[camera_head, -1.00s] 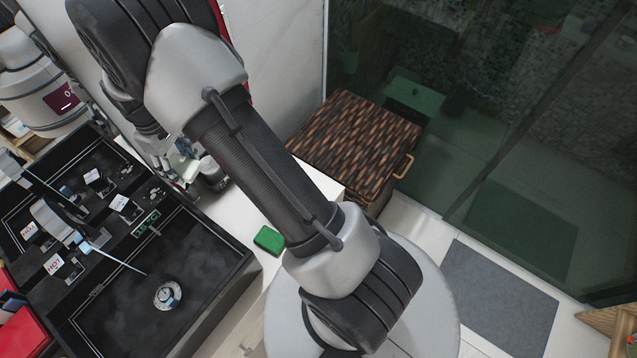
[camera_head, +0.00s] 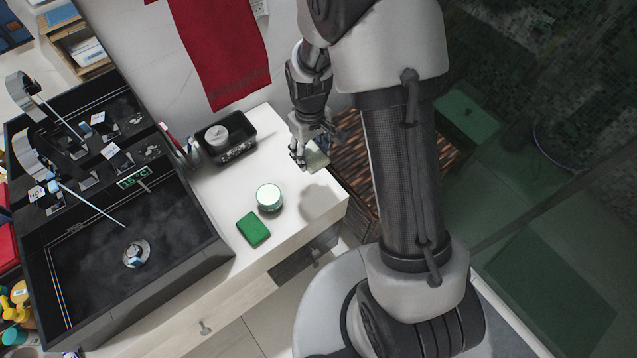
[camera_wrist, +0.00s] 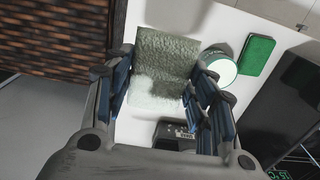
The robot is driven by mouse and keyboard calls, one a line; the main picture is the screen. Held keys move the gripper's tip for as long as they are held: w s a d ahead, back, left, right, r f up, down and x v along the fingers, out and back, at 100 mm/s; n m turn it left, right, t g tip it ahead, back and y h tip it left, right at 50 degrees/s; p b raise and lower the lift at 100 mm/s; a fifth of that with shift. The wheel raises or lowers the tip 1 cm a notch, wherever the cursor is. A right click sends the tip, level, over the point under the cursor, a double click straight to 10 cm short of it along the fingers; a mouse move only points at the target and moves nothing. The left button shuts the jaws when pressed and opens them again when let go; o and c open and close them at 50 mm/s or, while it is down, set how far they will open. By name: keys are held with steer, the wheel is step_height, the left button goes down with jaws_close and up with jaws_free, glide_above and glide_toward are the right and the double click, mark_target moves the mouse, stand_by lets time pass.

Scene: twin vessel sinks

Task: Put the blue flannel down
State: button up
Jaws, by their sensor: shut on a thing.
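My gripper (camera_head: 304,152) is shut on a folded, fluffy flannel (camera_head: 317,161), which looks pale grey-green here rather than clearly blue. In the wrist view the flannel (camera_wrist: 163,62) sits between the two dark blue-grey fingers. It hangs above the right end of the white counter (camera_head: 228,188), and a shadow falls on the counter below it. The flannel appears clear of the counter surface.
A round green-and-white tub (camera_head: 269,197) and a green sponge (camera_head: 253,229) lie on the counter. A black tray (camera_head: 226,138) stands at the back. The black sink (camera_head: 165,225) is left; a woven basket (camera_head: 352,165) stands right.

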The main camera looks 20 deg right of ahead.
mark_target(312, 188)
step_height(312, 188, down, 16)
steer(key=b, duration=0.4)
steer(key=shift+f, duration=0.1)
steer(key=o, duration=1)
